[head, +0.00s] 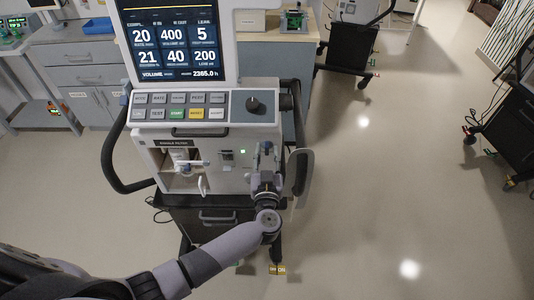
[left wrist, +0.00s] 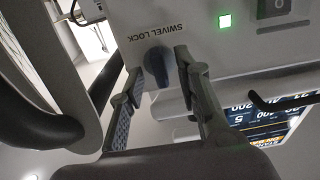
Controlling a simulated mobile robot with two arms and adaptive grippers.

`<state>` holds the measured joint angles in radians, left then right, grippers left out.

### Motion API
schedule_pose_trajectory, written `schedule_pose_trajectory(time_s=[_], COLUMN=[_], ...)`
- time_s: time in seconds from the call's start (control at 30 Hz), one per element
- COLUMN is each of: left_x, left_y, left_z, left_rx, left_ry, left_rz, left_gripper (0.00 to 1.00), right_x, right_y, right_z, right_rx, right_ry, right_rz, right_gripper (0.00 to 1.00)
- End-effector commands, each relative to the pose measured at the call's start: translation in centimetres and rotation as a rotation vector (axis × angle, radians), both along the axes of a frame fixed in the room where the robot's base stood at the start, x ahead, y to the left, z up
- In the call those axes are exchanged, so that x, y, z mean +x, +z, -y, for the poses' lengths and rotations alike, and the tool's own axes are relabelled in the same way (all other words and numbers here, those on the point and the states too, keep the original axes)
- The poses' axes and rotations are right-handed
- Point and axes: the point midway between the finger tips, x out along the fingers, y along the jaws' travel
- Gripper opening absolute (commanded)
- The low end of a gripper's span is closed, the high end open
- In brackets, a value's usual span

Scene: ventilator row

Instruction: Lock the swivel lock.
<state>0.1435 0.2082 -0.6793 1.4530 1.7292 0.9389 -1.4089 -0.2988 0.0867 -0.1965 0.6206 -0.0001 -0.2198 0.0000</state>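The swivel lock, a dark grey rounded knob (left wrist: 157,63), sits on the ventilator's pale panel beside the upside-down printed words "SWIVEL LOCK" in the left wrist view. My left gripper (left wrist: 159,66) is open, with one finger on each side of the knob. I cannot tell whether the fingers touch it. In the head view my left gripper (head: 266,155) is in front of the right side of the ventilator's lower front and hides the knob. The ventilator (head: 225,180) stands upright on its cart. My right gripper is not in view.
A small green light (left wrist: 225,21) glows on the panel; it also shows in the head view (head: 243,152). Black side handles (head: 113,150) flank the ventilator. An open filter recess (head: 183,170) is left of the light.

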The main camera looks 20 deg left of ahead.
Motion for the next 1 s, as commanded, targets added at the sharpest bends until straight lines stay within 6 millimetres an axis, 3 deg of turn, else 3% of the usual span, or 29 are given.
schedule_pose_trajectory(time_s=[0.27, 0.7, 1.0], left_x=[0.1, 0.0, 0.0], left_y=[0.0, 0.0, 0.0], left_z=[0.0, 0.0, 0.0], left_rx=[0.000, 0.000, 0.000], left_ry=[0.000, 0.000, 0.000], left_rz=[0.000, 0.000, 0.000], left_gripper=[0.29, 0.00, 0.00], right_x=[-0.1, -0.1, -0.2], right_y=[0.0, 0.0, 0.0], right_z=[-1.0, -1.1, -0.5], right_rx=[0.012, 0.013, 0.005], right_ry=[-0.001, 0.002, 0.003], right_rz=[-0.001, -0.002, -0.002], right_gripper=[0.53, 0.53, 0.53])
